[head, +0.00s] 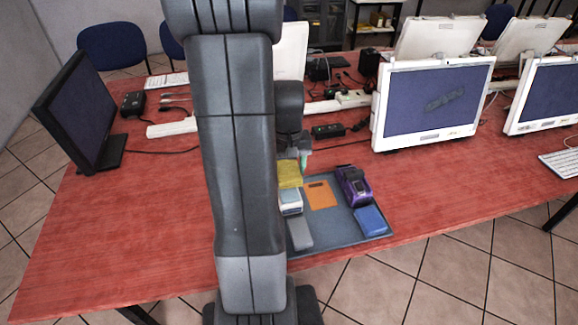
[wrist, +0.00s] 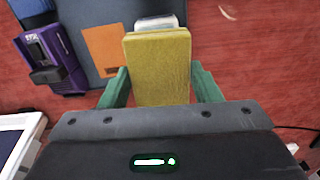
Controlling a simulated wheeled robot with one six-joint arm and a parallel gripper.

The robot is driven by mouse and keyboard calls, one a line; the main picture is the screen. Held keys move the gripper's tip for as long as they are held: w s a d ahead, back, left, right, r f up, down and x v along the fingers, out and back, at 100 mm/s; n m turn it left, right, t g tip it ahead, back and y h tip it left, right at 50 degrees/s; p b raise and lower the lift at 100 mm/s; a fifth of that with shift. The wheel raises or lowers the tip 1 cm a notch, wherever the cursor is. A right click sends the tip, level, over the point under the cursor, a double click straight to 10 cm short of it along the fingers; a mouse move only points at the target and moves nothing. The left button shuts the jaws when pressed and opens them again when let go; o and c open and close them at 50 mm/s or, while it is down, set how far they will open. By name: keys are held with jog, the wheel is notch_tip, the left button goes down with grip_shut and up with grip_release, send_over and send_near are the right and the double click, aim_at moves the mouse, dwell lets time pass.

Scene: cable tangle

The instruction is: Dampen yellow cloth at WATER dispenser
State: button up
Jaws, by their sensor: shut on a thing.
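The yellow cloth (wrist: 160,68) is a folded, block-like pad between the two green fingers of my gripper (wrist: 160,80). My gripper is shut on it. In the head view the cloth (head: 290,174) hangs at the tray's far left corner, partly hidden by my arm. A small white item with a pale blue-green top (head: 290,202) stands just in front of it, and its white edge shows past the cloth in the wrist view (wrist: 156,22). I cannot read a WATER label on anything, so I cannot tell which item is the dispenser.
The grey-blue tray (head: 345,238) holds an orange card (head: 320,195), a purple device (head: 352,185), a blue block (head: 370,221) and a grey block (head: 299,234). Monitors stand left (head: 76,112) and right (head: 430,103). Cables lie behind. The red table (head: 440,190) is clear right of the tray.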

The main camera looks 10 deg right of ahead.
aim_at(289, 193)
jog(key=shift+s+d+f+b, duration=0.2)
jog(key=shift+f+b, duration=0.1)
jog(key=shift+f, duration=0.2)
jog(key=shift+f+b, duration=0.3)
jog(key=shift+f, duration=0.05)
jog(key=shift+f+b, duration=1.5)
jog(key=shift+f, duration=0.45)
jog(key=shift+a+f+b, duration=0.1)
jog(key=shift+f+b, duration=0.25)
jog(key=shift+f, duration=0.2)
jog(key=shift+r, duration=0.1)
jog(key=shift+r+p, duration=2.8)
jog(key=shift+r, duration=0.65)
